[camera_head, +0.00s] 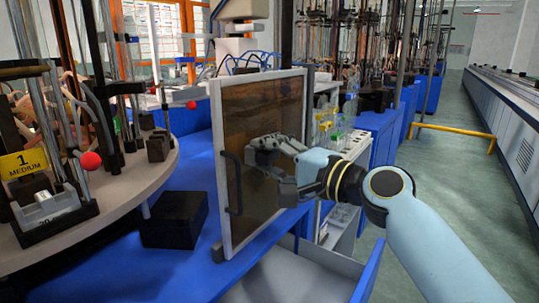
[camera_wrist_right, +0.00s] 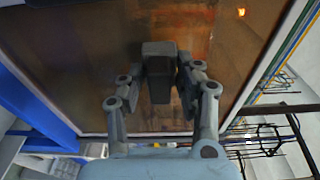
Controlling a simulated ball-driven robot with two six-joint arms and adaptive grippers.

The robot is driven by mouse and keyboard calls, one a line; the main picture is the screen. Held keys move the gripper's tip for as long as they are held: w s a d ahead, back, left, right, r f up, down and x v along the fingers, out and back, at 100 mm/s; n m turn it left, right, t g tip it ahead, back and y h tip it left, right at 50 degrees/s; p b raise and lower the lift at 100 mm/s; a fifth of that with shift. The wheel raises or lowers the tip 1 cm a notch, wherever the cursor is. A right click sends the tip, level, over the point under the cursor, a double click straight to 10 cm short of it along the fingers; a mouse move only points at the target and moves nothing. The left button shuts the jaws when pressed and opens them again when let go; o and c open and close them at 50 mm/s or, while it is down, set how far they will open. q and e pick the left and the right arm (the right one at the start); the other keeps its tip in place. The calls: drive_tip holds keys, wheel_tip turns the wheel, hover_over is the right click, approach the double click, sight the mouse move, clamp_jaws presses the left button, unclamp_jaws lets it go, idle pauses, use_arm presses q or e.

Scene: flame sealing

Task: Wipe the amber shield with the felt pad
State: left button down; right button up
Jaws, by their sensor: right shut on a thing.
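The amber shield (camera_head: 262,108) is a brownish see-through panel in a pale upright frame, standing at the middle of the head view. It fills most of the right wrist view (camera_wrist_right: 85,35), with darker and orange patches. My right gripper (camera_head: 266,165) is in front of the shield's lower middle. In the right wrist view its fingers are shut on a dark grey block, the felt pad (camera_wrist_right: 158,72). The pad is against or very close to the panel; I cannot tell if they touch. The fingers mostly hide the pad in the head view. My left gripper is not in view.
A dark handle (camera_head: 232,185) runs up the shield's left side. A black box (camera_head: 174,220) sits on the blue surface to the left, below a round machine table (camera_head: 120,200) with rods and red knobs. An open aisle floor (camera_head: 440,180) lies at right.

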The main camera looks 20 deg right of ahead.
drive_tip(key=shift+w+d, duration=0.2)
drive_tip(key=shift+d, duration=0.05)
drive_tip(key=w+d+b, duration=0.3)
drive_tip(key=w+d, duration=0.1)
drive_tip(key=d, duration=0.1)
drive_tip(key=shift+w+d, duration=0.3)
drive_tip(key=shift+d, duration=0.1)
drive_tip(key=v, duration=0.6)
drive_tip(key=shift+w+d+b, duration=0.2)
drive_tip(key=shift+d+b, duration=0.1)
idle(0.4)
